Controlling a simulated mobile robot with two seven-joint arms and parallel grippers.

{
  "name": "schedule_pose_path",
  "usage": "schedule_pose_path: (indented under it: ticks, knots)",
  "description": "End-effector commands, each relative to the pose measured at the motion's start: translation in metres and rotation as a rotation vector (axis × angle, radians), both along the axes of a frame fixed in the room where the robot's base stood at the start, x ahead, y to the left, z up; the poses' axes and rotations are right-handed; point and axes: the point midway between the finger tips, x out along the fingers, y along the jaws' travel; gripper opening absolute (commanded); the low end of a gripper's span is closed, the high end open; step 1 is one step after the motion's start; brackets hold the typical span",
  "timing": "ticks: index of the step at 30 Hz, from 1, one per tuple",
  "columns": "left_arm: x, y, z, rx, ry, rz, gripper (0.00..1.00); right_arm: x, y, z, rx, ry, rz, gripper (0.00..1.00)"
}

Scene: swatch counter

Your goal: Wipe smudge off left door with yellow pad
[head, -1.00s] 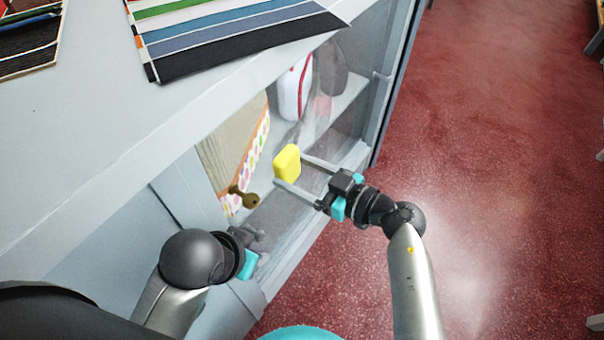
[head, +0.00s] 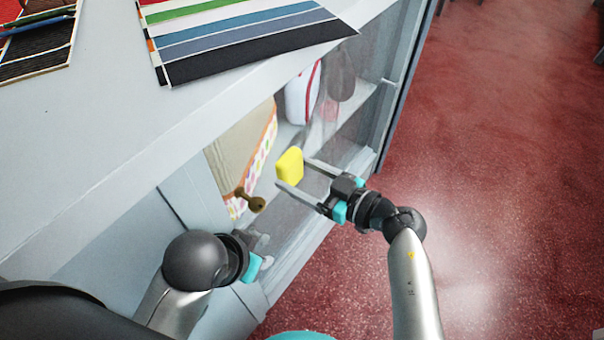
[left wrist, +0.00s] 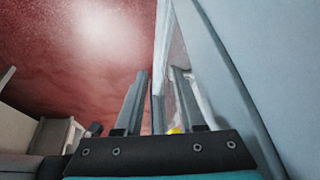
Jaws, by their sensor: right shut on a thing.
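The yellow pad (head: 289,167) is at the fingertips of my right gripper (head: 292,172), which is shut on it. The pad is in front of the glass door (head: 312,212) of the cabinet; I cannot tell whether it touches the glass. A bit of yellow also shows in the left wrist view (left wrist: 174,131). My left gripper (head: 255,245) is low beside the cabinet, mostly hidden by its own arm. In the left wrist view its fingers (left wrist: 159,75) are apart, with a pale panel edge between them. I cannot make out the smudge clearly; the glass has faint reddish patches.
Behind the glass are a dotted box (head: 258,150) and a white-and-red item (head: 298,98). Striped swatches (head: 240,45) lie on the counter (head: 130,130).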

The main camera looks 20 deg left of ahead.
Motion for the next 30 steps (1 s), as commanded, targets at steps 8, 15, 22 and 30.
schedule_pose_path:
  ticks: [8,15,22,30]
  knots:
    - [0.000,0.000,0.002,0.000,0.000,0.000,0.38,0.002,0.006,0.001,0.001,-0.001,0.001,0.29]
    - [0.000,0.000,0.003,0.000,0.000,0.000,0.38,0.004,0.010,0.001,0.000,-0.001,0.000,0.29]
    - [0.000,0.000,0.004,0.000,0.000,0.000,0.38,0.007,0.010,0.000,-0.001,-0.001,0.000,0.29]
    - [0.000,0.000,0.006,0.000,0.000,0.000,0.38,0.029,0.001,0.000,-0.002,-0.002,0.000,0.29]
